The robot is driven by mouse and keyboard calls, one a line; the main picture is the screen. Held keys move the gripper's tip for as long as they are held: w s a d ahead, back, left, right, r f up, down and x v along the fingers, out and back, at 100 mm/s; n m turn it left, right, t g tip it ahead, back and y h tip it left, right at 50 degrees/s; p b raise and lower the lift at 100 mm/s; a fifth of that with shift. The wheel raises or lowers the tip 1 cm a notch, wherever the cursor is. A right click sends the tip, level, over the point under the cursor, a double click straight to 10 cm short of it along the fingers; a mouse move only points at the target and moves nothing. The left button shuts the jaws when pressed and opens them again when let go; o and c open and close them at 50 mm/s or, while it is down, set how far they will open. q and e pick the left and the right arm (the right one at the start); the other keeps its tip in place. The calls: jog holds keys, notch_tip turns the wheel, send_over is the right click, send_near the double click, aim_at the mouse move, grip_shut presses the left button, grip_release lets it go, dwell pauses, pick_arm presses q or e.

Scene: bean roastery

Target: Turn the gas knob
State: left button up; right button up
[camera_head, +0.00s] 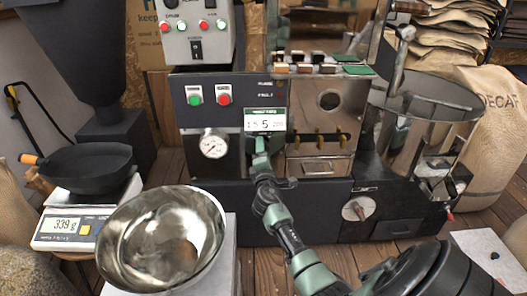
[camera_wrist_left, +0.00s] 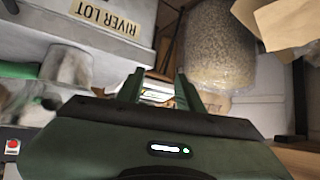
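My right gripper (camera_head: 261,147) is at the roaster's dark front panel (camera_head: 231,175), just below a white card (camera_head: 265,120) showing a large 5. Its fingers point at the panel; I cannot tell whether they are open or shut. Any knob behind them is hidden, so I cannot tell whether they touch one. A round pressure gauge (camera_head: 214,143) is just left of it. A round white dial with a dark knob (camera_head: 357,208) sits low on the right part of the machine, apart from the gripper. My left gripper (camera_wrist_left: 158,92) shows only in the left wrist view, open and seemingly empty.
A steel bowl (camera_head: 165,240) stands front left, beside a scale (camera_head: 78,222) reading 339 with a black pan (camera_head: 90,165). A round steel cooling bin (camera_head: 425,105) is at the right. Green (camera_head: 194,95) and red (camera_head: 223,94) buttons sit above the gauge.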

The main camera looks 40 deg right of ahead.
pick_arm(q)
jog(key=s+a+f+g+y+p, duration=0.1)
jog(key=s+a+f+g, duration=0.1)
jog(key=s, duration=0.4)
jog(key=shift+f+g, duration=0.7)
jog(key=shift+f, duration=0.25)
pick_arm(e)
jog(key=v, duration=0.7)
pick_arm(q)
jog(key=shift+w, duration=0.1)
pick_arm(e)
jog(key=shift+s, duration=0.1)
